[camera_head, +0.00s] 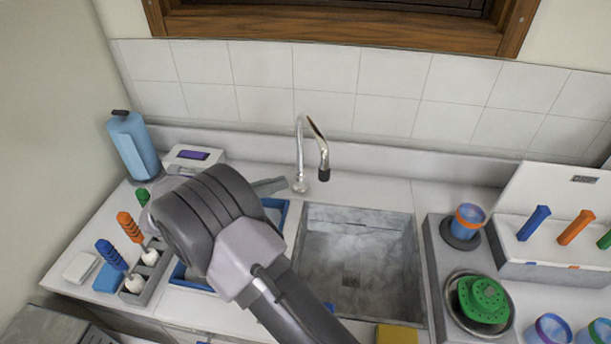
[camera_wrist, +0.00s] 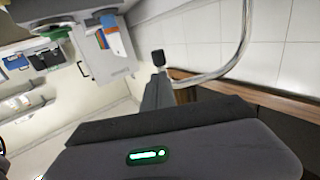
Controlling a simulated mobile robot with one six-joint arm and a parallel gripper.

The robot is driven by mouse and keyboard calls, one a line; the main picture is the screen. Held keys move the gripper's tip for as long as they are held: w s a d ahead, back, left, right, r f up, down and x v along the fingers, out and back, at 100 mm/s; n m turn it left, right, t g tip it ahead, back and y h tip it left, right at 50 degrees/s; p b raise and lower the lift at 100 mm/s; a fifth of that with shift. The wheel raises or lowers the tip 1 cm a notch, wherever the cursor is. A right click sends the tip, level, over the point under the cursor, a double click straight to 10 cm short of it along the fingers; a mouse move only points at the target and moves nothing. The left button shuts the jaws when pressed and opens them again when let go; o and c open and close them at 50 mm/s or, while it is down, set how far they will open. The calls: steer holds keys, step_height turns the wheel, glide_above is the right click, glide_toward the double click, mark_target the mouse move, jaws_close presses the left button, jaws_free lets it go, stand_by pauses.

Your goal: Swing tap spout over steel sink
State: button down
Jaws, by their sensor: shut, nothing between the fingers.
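The chrome tap (camera_head: 301,150) rises behind the steel sink (camera_head: 358,250) near its back left corner. Its curved spout points to the right and ends in a black nozzle (camera_head: 323,173). In the head view the nozzle shows just above the sink's back edge; I cannot tell if it is over the basin. My gripper (camera_head: 284,182) is shut and empty, left of the tap's lower pipe in the head view. In the wrist view the nozzle (camera_wrist: 158,58) shows just past the tips of my gripper (camera_wrist: 158,76). Contact is unclear.
A blue tray (camera_head: 277,207) lies left of the sink, partly hidden by my arm. A grey tray (camera_head: 437,262) with a cup and green part stands right of the sink. The tiled wall (camera_head: 390,80) is close behind.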

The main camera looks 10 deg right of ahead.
mark_target(321, 173)
steer(key=w+d+b, duration=0.1)
steer(key=d, duration=0.6)
steer(key=shift+w+d, duration=0.3)
steer(key=d+b, duration=0.1)
steer(key=d, duration=0.1)
steer(key=d+b, duration=0.2)
steer(key=shift+s+d+f, duration=0.1)
steer(key=shift+d+f, duration=0.1)
steer(key=shift+d, duration=0.2)
steer(key=shift+r, duration=0.2)
